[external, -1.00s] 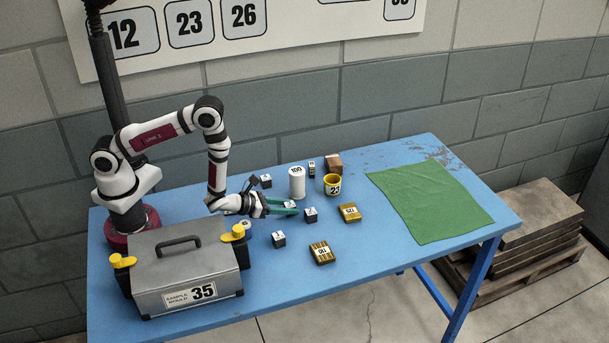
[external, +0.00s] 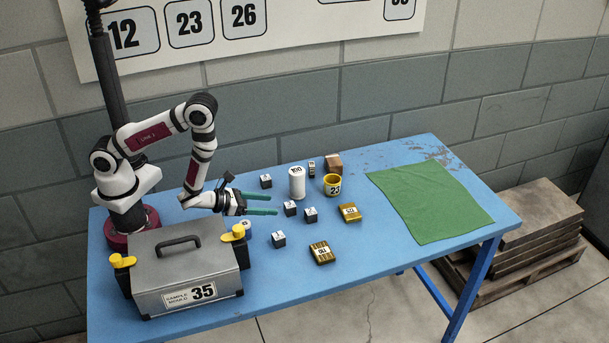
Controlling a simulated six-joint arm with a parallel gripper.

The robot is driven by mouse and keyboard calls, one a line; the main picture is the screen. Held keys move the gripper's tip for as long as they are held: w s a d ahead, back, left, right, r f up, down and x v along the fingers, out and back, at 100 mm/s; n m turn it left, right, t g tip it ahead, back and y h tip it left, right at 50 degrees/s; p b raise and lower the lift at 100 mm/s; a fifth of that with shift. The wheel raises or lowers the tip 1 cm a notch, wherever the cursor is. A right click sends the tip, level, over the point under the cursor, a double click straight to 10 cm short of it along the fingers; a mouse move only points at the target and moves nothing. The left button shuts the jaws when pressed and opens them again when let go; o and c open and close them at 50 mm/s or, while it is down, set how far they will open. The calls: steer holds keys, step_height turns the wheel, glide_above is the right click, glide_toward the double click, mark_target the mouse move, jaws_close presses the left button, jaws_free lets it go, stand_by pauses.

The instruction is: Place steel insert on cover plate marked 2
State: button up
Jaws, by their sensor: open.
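Several small dark cubes with white number labels on top stand on the blue table. One dark cube (external: 290,208) stands just beyond my fingertips, with another dark cube (external: 310,215) close to its right. A third (external: 279,239) is nearer the front, and another (external: 266,181) is farther back. Which one is the steel insert, I cannot tell. Two brass-coloured plates lie to the right: one plate (external: 350,212), whose label looks like 02, and a grooved plate (external: 321,253) nearer the front. Both tops look bare. My gripper (external: 277,204) has its green fingers apart, pointing right, with nothing between them.
A white cylinder marked 100 (external: 297,183), a yellow cup marked 23 (external: 332,185) and a brown block (external: 333,163) stand behind. A grey mould box marked 35 (external: 186,268) fills the front left. A green cloth (external: 430,201) covers the right; the front right table is clear.

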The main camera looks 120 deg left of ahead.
steer(key=s+a+r+n+g+y, duration=0.3)
steer(key=s+r+n+g+y, duration=0.15)
steer(key=r, duration=0.55)
steer(key=s+a+r+n+g+y, duration=0.25)
steer(key=s+r+n+g, duration=0.3)
steer(key=r, duration=0.45)
steer(key=s+d+n+g+h, duration=0.2)
steer(key=s+d+n+h, duration=0.8)
steer(key=d, duration=0.5)
steer(key=shift+s+d+f+n, duration=0.3)
steer(key=shift+s+f, duration=0.1)
steer(key=shift+s, duration=0.1)
steer(key=shift+o, duration=0.4)
steer(key=d+t+h, duration=0.2)
steer(key=d+h, duration=0.2)
steer(key=d, duration=0.5)
steer(key=shift+w+f+n+h, duration=0.2)
steer(key=shift+w+n+h, duration=0.15)
steer(key=shift+n+h, duration=0.05)
steer(key=shift+d, duration=0.1)
